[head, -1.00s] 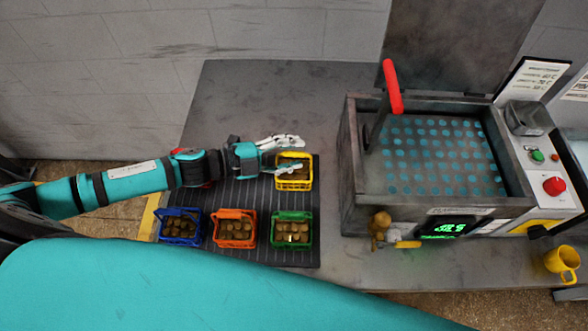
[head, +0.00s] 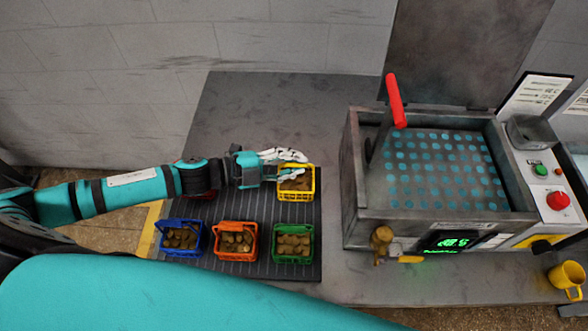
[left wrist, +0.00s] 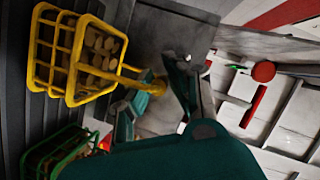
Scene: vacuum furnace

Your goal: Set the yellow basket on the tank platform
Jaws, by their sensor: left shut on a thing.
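The yellow basket (head: 297,194) holds several brown pieces and stands on the dark ribbed mat, behind the green basket. My left gripper (head: 292,165) is shut on its handle, reaching in from the left. In the left wrist view, the yellow basket (left wrist: 76,72) is at upper left, and its handle runs to the fingers of my left gripper (left wrist: 155,90). The tank platform (head: 440,170) is a plate with blue dots inside the open grey tank at right; nothing stands on it. My right gripper is not in view.
A blue basket (head: 181,240), an orange basket (head: 236,243) and a green basket (head: 292,246) stand in a front row on the mat (head: 250,268). A red-gripped lever (head: 394,100) rises at the tank's left wall. A yellow mug (head: 564,278) is at far right.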

